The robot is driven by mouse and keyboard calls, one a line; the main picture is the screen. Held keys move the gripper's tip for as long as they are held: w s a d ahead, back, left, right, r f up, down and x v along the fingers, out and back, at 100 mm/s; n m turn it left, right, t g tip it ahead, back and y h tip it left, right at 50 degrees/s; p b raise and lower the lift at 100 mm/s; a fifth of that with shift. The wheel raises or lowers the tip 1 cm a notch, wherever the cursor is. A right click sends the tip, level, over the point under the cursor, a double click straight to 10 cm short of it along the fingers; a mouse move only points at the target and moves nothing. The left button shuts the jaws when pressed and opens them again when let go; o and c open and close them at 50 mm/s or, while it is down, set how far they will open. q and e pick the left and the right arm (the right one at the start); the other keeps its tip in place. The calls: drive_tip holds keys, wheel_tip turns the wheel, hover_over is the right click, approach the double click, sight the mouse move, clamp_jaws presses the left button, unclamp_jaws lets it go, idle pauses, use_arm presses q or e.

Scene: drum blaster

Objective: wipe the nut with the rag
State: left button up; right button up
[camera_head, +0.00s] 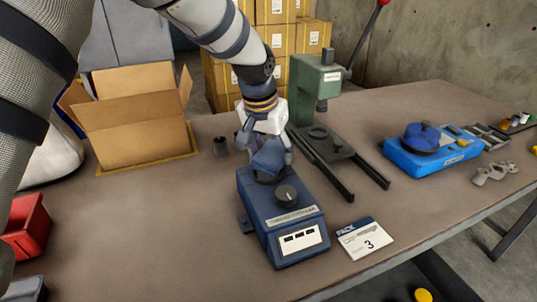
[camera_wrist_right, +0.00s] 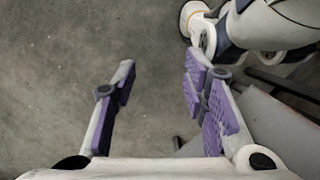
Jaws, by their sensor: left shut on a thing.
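My left gripper (camera_head: 267,148) reaches down over the blue machine (camera_head: 283,222) with a dial on its front. It is shut on a blue piece of cloth, which looks like the rag (camera_head: 268,160). The rag is low over the machine's round dark top, and I cannot tell whether it touches anything there. I cannot make out the nut for certain; it may be hidden under the rag. A small dark cylinder (camera_head: 221,146) stands on the table left of my gripper. My right gripper (camera_wrist_right: 160,65) is open and empty above the concrete floor.
A green press (camera_head: 314,92) stands behind the machine. An open cardboard box (camera_head: 135,125) is left, a red bin (camera_head: 27,230) near left. A blue tool with a round top (camera_head: 430,150) is further right.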

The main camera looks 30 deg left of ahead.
sight(262, 162)
use_arm(q)
drive_tip(key=shift+s+r, duration=0.1)
drive_tip(key=shift+r, duration=0.05)
drive_tip(key=shift+s+r+p, duration=0.2)
drive_tip(key=shift+s+p, duration=0.4)
drive_tip(key=shift+s, duration=0.2)
drive_tip(key=shift+s+f, duration=0.1)
drive_tip(key=shift+s, duration=0.25)
drive_tip(key=shift+s+f, duration=0.25)
drive_tip(key=shift+s, duration=0.7)
use_arm(e)
drive_tip(key=shift+w+r+t, duration=0.5)
drive_tip(key=shift+w+r, duration=0.45)
drive_tip(key=shift+w, duration=0.1)
